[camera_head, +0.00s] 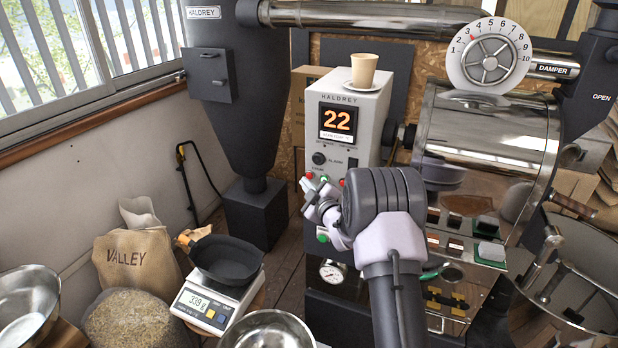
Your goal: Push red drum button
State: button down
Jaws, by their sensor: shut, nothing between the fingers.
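The light-grey HALDREY control panel (326,158) stands at the centre, with an orange display reading 22. A small red button or lamp (309,175) shows at its lower left, with a green one (324,178) beside it. Another red spot (342,182) shows to the right, right by my arm. The labels are too small to read, so I cannot tell which red one is the drum button. My gripper (308,190) is shut and empty, in front of the panel's lower left. Whether it touches the panel is unclear. My arm hides the panel's lower right.
A cup (363,70) on a saucer (362,87) stands on top of the panel housing. The shiny roaster drum (490,130) is at right, below a damper dial (489,55). A scale (214,305) with a black pan (226,260) sits lower left, by a VALLEY sack (138,262).

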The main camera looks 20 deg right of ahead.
jog(key=shift+w, duration=0.1)
dwell(0.7)
jog(key=shift+w+d+b, duration=0.2)
jog(key=shift+d+b, duration=0.1)
jog(key=shift+b, duration=0.2)
jog(key=shift+w+d+b, duration=0.3)
jog(key=shift+b, duration=0.05)
dwell(0.4)
dwell(0.4)
jog(key=shift+s+a+b, duration=0.6)
